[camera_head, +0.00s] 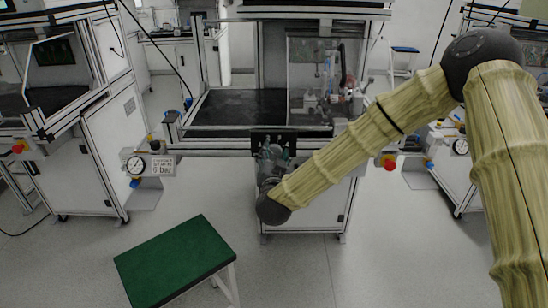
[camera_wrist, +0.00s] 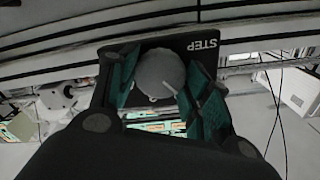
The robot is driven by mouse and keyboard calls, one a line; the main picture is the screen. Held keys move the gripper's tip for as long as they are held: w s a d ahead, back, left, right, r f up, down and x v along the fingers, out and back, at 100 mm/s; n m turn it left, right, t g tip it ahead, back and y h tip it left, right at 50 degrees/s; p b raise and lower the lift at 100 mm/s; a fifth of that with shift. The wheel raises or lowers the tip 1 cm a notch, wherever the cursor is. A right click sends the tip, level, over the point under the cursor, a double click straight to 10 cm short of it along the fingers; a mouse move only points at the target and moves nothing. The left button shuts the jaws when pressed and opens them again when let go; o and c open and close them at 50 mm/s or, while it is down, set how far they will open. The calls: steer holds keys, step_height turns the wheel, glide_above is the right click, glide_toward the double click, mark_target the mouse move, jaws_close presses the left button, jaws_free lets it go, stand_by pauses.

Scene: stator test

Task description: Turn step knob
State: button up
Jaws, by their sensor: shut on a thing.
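The step knob (camera_wrist: 160,72) is a round grey knob with a pale pointer line on a black panel (camera_wrist: 206,44) lettered STEP, in the wrist view. My gripper (camera_wrist: 165,84) has its two green-padded fingers on either side of the knob and is shut on it. In the head view my gripper (camera_head: 272,155) is at the front of the middle workstation, against a black panel (camera_head: 288,138). The knob itself is hidden there behind my gripper.
The middle workstation has a dark worktop (camera_head: 240,106) and a frame around it. A pressure gauge (camera_head: 135,165) is at its left, and a red button (camera_head: 389,164) at its right. A green-topped stool (camera_head: 175,258) stands in front on the left. Grey floor is clear around it.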

steer(key=shift+m, duration=1.3)
steer(key=shift+m+b, duration=0.3)
steer(key=o, duration=1)
steer(key=shift+o, duration=0.2)
steer(key=shift+s, duration=0.1)
steer(key=s, duration=1.2)
